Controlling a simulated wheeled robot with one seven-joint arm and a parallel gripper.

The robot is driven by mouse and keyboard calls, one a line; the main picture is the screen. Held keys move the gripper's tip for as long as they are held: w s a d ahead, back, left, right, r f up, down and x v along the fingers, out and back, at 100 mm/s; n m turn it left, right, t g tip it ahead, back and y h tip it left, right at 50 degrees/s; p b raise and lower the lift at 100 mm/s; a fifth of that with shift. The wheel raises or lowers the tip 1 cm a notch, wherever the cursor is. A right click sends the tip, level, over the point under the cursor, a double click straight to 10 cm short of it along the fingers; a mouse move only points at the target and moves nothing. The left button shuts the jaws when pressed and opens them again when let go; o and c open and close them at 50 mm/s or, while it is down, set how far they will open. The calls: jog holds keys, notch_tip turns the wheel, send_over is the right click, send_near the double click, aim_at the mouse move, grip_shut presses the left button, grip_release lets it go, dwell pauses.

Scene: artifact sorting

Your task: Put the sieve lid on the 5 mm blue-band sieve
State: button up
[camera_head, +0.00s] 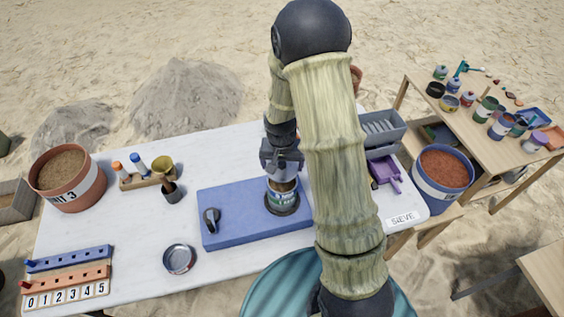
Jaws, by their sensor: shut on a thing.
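A small round sieve (281,197) with a pale label and a blue-green band stands upright on a dark round seat on the blue platform (235,229). Its top looks open, with brownish material inside. My gripper (282,174) is directly above it, shut, with the fingertips at the far side of its rim; it appears to grip the sieve itself. The finger contact is small and partly hidden. A shallow round metal piece (179,259), likely the sieve lid, lies on the white table left of the platform. The 5 mm marking cannot be read.
A black knob (211,219) stands on the platform. A soil-filled pot (68,178), a bottle rack (146,180), a brass cup (163,168) and numbered racks (68,278) stand left. A grey bin (382,130) and purple scoop (385,175) are right. My arm hides the table's right-centre.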

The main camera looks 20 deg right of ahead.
aim_at(282, 172)
jog(key=shift+f+b, duration=1.35)
jog(key=shift+f, duration=0.75)
jog(key=shift+f+b, duration=0.7)
jog(key=shift+f, duration=0.15)
jog(key=o, duration=0.7)
jog(key=shift+r, duration=0.1)
jog(key=r, duration=0.5)
jog(key=s+r+b, duration=0.1)
jog(key=r, duration=0.5)
jog(key=s+r+b, duration=0.1)
jog(key=r, duration=0.5)
jog(key=shift+a, duration=0.3)
jog(key=s+f+n, duration=0.1)
jog(key=s, duration=0.3)
jog(key=s+f+n, duration=0.1)
jog(key=s, duration=0.3)
jog(key=s+f+n+t, duration=0.1)
jog(key=s+n, duration=0.1)
jog(key=s, duration=0.2)
jog(key=shift+s+d+y, duration=0.15)
jog(key=shift+d+y, duration=0.15)
jog(key=shift+d, duration=0.05)
